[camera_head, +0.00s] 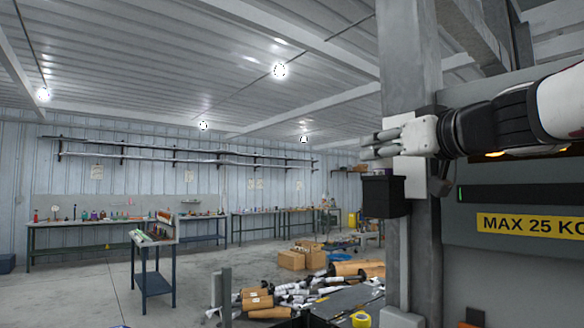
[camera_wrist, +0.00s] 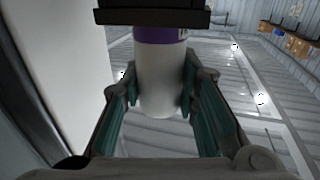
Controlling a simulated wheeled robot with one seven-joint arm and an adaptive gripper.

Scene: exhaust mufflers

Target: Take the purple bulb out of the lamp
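The purple bulb (camera_wrist: 161,75) is a white cylinder with a purple band at its base, in the middle of the wrist view. Its purple end meets the black lamp socket (camera_wrist: 150,16); any gap inside is hidden. My gripper (camera_wrist: 159,92) has a finger on each side of the white part, and both fingertips appear to touch it. In the head view, my gripper (camera_head: 378,146) is beside the grey post, just above the black socket box (camera_head: 384,196). The bulb is mostly hidden there by the fingers.
The grey post (camera_head: 408,60) and a machine panel with a yellow "MAX 25 KG" label (camera_head: 530,224) are close to my arm. Workbenches (camera_head: 95,222) line the far wall. Boxes and mufflers (camera_head: 300,290) lie low in the middle. The air left of the socket is clear.

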